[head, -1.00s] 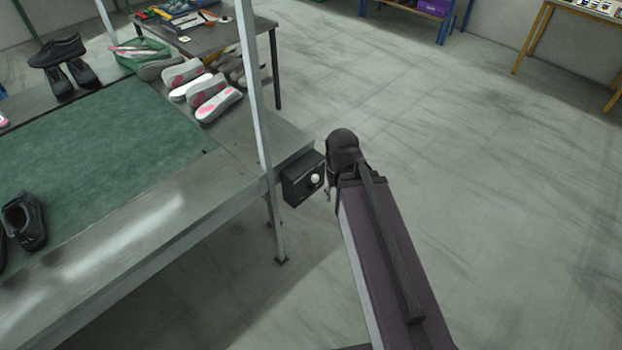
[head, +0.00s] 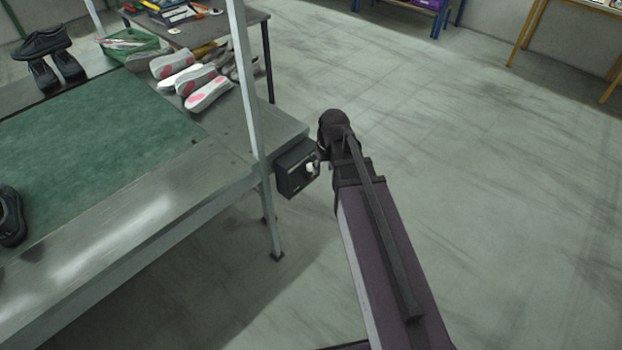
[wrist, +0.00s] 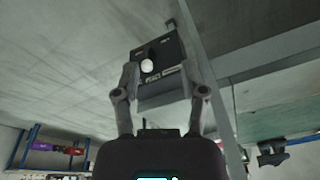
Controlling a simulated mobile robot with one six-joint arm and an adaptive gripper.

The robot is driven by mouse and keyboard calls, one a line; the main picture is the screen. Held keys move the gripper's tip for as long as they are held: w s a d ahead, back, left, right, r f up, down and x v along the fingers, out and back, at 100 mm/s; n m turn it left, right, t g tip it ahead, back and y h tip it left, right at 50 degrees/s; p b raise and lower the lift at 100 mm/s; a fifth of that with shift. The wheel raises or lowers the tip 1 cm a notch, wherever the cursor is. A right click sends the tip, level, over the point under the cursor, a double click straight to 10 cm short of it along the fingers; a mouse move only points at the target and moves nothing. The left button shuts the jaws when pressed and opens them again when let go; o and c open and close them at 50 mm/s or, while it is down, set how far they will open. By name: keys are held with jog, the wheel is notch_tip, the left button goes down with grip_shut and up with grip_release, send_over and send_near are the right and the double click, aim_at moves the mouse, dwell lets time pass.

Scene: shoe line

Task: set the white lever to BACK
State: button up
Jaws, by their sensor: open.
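The white lever (head: 311,168) sits on the front of a black switch box (head: 292,174) fixed to the corner of the bench frame. In the wrist view the lever's round white end (wrist: 147,65) shows in front of the box (wrist: 166,50). The lettering on the box is too small to read.
The steel bench with a green mat (head: 100,140) and a white post (head: 245,85) stand left of the box. Pale soles (head: 208,94), dark shoes (head: 45,45) and a green tray (head: 130,47) lie beyond. The floor at the right is clear.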

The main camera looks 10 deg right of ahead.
aim_at(310, 170)
jog(key=w+d+f+n+t+b, duration=0.1)
jog(key=w+f+b, duration=0.3)
jog(key=w, duration=0.3)
jog(key=w+d+f+n+t+y+b, duration=0.1)
jog(key=w+f+b, duration=0.3)
jog(key=w, duration=0.3)
jog(key=shift+f+n, duration=0.3)
jog(key=shift+n, duration=0.1)
jog(key=shift+w, duration=0.1)
jog(key=b+x, duration=0.6)
jog(key=x, duration=0.1)
jog(key=b+x, duration=0.6)
jog(key=x, duration=0.1)
jog(key=shift+w+r+b, duration=0.15)
jog(key=shift+w+b, duration=0.05)
jog(key=shift+b, duration=0.2)
